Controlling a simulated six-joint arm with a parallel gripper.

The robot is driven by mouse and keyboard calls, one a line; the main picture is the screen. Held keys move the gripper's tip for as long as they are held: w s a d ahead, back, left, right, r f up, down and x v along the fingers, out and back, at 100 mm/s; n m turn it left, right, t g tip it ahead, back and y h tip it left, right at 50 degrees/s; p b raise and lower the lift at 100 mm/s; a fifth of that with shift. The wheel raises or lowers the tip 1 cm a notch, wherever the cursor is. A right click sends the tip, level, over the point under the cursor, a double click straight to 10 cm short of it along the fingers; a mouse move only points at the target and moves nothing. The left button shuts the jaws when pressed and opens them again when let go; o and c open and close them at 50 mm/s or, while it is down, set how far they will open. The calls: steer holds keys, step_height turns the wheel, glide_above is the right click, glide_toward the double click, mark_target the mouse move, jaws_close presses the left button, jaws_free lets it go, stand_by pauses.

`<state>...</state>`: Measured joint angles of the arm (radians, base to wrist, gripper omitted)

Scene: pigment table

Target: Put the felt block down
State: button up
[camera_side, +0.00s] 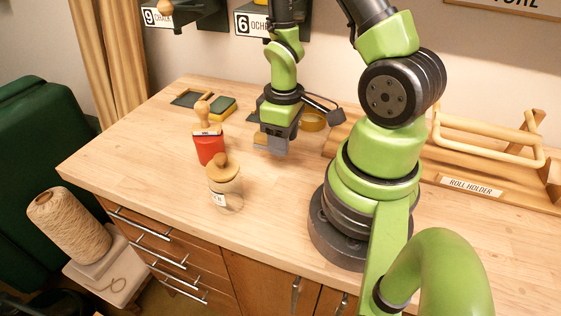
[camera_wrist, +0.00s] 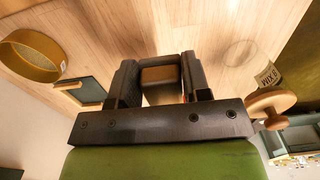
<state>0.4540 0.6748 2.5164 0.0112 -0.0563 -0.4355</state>
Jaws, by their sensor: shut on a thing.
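My gripper (camera_side: 273,146) points down over the middle of the wooden table (camera_side: 150,150). It is shut on the felt block (camera_side: 261,139), which shows as a small tan piece beside the fingers. In the wrist view, the block (camera_wrist: 160,74) sits between the two dark fingers, with a brown face showing. The fingers hide most of it. I cannot tell whether its underside touches the table.
A red container (camera_side: 210,150) with a wooden-handled piece and a glass jar (camera_side: 226,190) with a wooden knob stand left of my gripper. A green-and-yellow block (camera_side: 223,108) and dark frame (camera_side: 188,99) lie behind. An ochre ring (camera_side: 313,122) is right. The front-left table is clear.

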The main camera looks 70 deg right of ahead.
mark_target(283, 171)
steer(key=shift+f, duration=3.15)
steer(key=shift+f, duration=0.15)
steer(key=o, duration=0.9)
